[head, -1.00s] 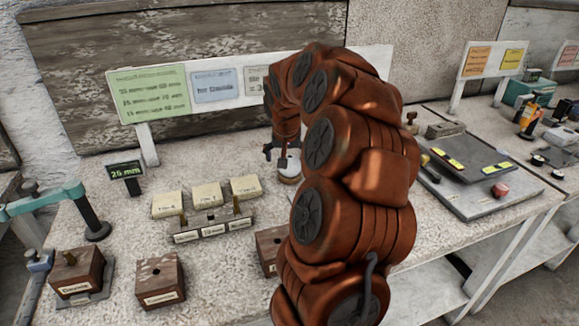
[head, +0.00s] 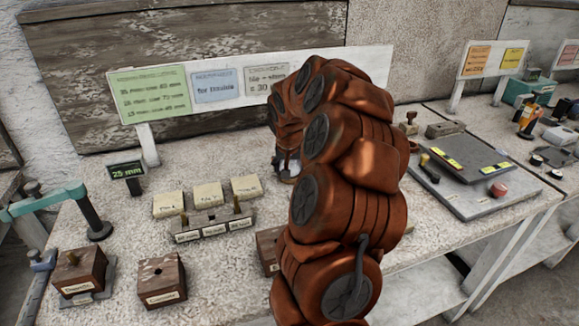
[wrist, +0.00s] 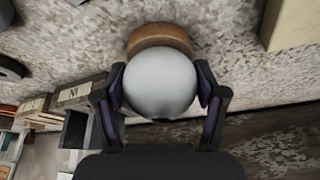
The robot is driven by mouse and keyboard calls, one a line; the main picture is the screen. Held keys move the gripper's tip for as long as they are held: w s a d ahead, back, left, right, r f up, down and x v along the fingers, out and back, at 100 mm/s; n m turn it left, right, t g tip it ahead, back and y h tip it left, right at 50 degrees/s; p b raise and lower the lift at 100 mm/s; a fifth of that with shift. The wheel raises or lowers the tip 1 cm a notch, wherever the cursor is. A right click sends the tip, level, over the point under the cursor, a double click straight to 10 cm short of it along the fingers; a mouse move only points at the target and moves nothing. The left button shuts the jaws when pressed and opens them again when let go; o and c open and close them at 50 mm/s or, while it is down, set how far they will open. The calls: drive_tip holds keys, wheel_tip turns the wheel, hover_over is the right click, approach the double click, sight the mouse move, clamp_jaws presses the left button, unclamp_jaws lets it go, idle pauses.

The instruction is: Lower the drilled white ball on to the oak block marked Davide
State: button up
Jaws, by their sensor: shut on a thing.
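In the wrist view my gripper (wrist: 161,86) is shut on a pale grey-white ball (wrist: 160,78), with one finger on each side. A dark spot shows at the ball's lower edge. A round brown wooden piece (wrist: 160,37) lies just beyond the ball; whether they touch I cannot tell. In the head view my gripper (head: 284,164) is over the bench, largely hidden by my arm. Brown wooden blocks with white labels stand at the front: a left one (head: 84,268) with a peg, a middle one (head: 160,278) with a hole, and one (head: 268,240) partly behind my arm. I cannot read their names surely.
A pale rack (head: 215,225) with pegs stands mid-bench before several cream blocks (head: 207,194). A small display (head: 127,171) and a teal-armed stand (head: 92,215) are at left. A grey board (head: 470,180) with a red button lies right of my arm.

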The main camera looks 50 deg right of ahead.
drive_tip(key=c, duration=0.6)
drive_tip(key=shift+c, duration=0.2)
drive_tip(key=shift+r+b, duration=0.4)
drive_tip(key=shift+r, duration=1.45)
drive_tip(key=shift+s+a, duration=0.5)
drive_tip(key=shift+a, duration=0.3)
drive_tip(key=s+a+b, duration=0.1)
drive_tip(key=s+a, duration=0.1)
drive_tip(key=a, duration=0.2)
drive_tip(key=s+a+r, duration=0.1)
drive_tip(key=s+a, duration=0.2)
drive_tip(key=a, duration=0.1)
drive_tip(key=s+a+b, duration=0.1)
drive_tip(key=s+a, duration=0.2)
drive_tip(key=shift+a+r+b, duration=0.15)
drive_tip(key=shift+a+b, duration=0.15)
drive_tip(key=shift+a, duration=0.1)
